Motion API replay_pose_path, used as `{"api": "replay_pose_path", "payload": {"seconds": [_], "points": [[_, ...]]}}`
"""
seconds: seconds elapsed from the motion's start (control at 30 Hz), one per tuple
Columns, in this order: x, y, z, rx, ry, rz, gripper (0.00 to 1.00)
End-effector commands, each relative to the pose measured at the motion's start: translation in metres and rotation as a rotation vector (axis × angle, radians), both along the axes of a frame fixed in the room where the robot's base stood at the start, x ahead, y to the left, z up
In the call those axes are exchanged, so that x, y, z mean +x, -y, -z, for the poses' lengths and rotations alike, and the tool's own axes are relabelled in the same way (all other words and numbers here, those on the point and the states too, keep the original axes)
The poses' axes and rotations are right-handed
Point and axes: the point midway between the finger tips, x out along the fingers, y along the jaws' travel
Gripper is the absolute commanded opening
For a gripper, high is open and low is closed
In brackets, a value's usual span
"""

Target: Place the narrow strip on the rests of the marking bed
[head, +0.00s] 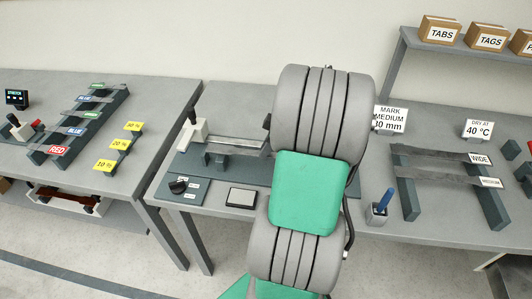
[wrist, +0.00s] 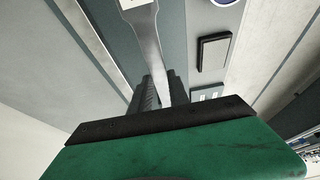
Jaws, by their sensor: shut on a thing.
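The narrow strip (wrist: 147,40), a pale metal strip with a white tag at its wide end, is between the fingers of my gripper (wrist: 160,92) in the wrist view. The gripper is shut on it. In the head view my arm hides the gripper. The marking bed (head: 258,174) is a dark plate on the middle table, with a white lever block at its left end and dark upright blocks. A pale, shiny strip-like piece (head: 235,143) shows above the bed; I cannot tell whether it is the held strip or whether it touches the rests.
A black-edged pad (head: 241,197) and a knob (head: 178,186) lie in front of the bed. At right, a rack (head: 407,200) bears strips tagged WIDE and MEDIUM. A cup with a blue pen (head: 378,212) stands between. A coloured rack (head: 80,125) is on the left table.

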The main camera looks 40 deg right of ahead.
Motion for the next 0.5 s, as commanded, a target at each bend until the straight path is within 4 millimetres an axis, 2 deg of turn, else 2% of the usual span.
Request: {"api": "replay_pose_path", "payload": {"seconds": [0.13, 0.43, 0.47, 0.5], "points": [[-0.002, -0.001, 0.019, 0.003, -0.004, 0.001, 0.00], [-0.002, -0.001, 0.025, 0.001, -0.002, 0.000, 0.00], [-0.002, -0.001, 0.025, 0.003, -0.004, 0.000, 0.24], [-0.002, -0.001, 0.024, 0.003, -0.004, 0.000, 0.27]]}}
